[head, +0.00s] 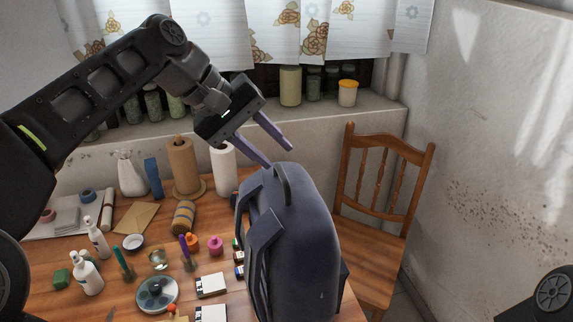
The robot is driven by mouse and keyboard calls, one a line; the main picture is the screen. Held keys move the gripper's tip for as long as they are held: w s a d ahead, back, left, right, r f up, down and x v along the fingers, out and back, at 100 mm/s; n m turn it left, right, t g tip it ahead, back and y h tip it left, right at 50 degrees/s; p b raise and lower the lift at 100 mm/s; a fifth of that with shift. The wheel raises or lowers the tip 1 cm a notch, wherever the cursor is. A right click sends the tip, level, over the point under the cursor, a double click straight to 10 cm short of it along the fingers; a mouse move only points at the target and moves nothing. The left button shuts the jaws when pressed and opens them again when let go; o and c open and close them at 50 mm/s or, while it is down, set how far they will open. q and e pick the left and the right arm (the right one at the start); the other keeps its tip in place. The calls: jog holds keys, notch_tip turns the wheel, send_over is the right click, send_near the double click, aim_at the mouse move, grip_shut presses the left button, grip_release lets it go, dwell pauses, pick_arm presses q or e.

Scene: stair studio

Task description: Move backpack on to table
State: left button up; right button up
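A dark blue backpack (306,239) stands upright at the right part of the wooden table (62,301), its top handle (280,184) raised. The table edge beneath it is hidden, so I cannot tell how fully it rests there. My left gripper (280,156) is just above the backpack's top, near the handle. Its two purple fingers are spread apart with nothing between them. Whether a finger touches the backpack is hard to tell. My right gripper is out of view; only a bit of my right arm shows at the lower right.
Paper rolls (184,165), white bottles (87,273), a round blue-grey dish (157,294) and small boxes (211,285) crowd the table left of the backpack. A wooden chair (382,215) stands to the right. Jars (290,86) line the window ledge behind.

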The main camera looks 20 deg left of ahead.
pick_arm(q)
jog(key=p+v, duration=0.3)
jog(key=v, duration=0.1)
jog(key=shift+s+a+r, duration=0.1)
jog(key=shift+a+r, duration=0.05)
dwell(0.5)
